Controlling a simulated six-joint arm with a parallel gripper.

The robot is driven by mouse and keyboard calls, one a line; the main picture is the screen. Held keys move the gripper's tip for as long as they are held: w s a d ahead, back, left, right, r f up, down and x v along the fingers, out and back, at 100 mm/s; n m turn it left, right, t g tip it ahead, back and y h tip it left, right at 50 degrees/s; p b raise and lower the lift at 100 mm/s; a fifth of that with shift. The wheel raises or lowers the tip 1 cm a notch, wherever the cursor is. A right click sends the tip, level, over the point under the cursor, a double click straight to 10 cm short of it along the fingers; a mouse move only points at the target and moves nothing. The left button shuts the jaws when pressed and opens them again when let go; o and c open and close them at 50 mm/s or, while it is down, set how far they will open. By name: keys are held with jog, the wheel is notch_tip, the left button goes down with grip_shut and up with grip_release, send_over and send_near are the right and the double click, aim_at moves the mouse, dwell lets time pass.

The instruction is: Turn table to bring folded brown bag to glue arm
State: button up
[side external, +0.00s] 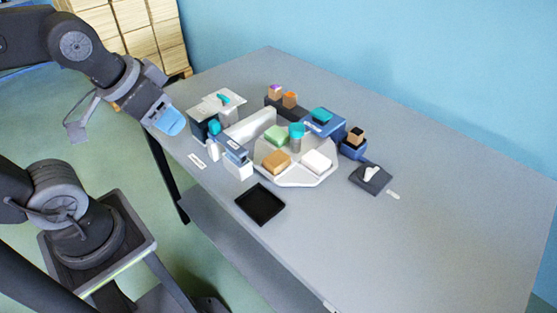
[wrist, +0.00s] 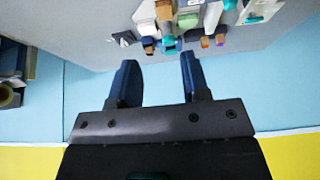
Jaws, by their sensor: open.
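The turntable (side external: 300,181) is a pale grey many-sided plate on the table. The folded brown bag, a small tan block (side external: 275,162), sits on its near left part. A green block (side external: 277,135) and a white block (side external: 317,161) sit on other parts. A grey post with a teal top (side external: 296,135) stands near the plate's middle. Which of the surrounding devices is the glue arm, I cannot tell. My gripper (side external: 168,120) is above the table's left edge, apart from everything. In the wrist view its two dark blue fingers (wrist: 157,68) are spread, with nothing between them.
A black tray (side external: 260,204) lies at the table's front edge. White and blue devices (side external: 237,160) stand left of the turntable, blue ones (side external: 323,122) behind it. A dark pad with a white piece (side external: 370,177) lies to the right. The table's right side is clear.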

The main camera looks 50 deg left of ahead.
dwell(0.3)
jog(key=shift+o, duration=0.9)
jog(key=shift+w+r, duration=0.1)
jog(key=o, duration=0.4)
jog(key=w+r, duration=0.1)
jog(key=w, duration=0.1)
jog(key=w+r+m+g, duration=0.1)
jog(key=w, duration=0.2)
jog(key=w+r+m, duration=0.1)
jog(key=w, duration=0.2)
jog(key=shift+w+r+g, duration=0.15)
jog(key=shift+r+g, duration=0.1)
jog(key=shift+g, duration=0.05)
jog(key=m+g, duration=0.4)
jog(key=m, duration=0.3)
send_over(297, 127)
notch_tip(297, 127, down, 11)
notch_tip(297, 127, down, 13)
jog(key=shift+r, duration=0.15)
jog(key=shift+c, duration=0.3)
jog(key=c, duration=1.2)
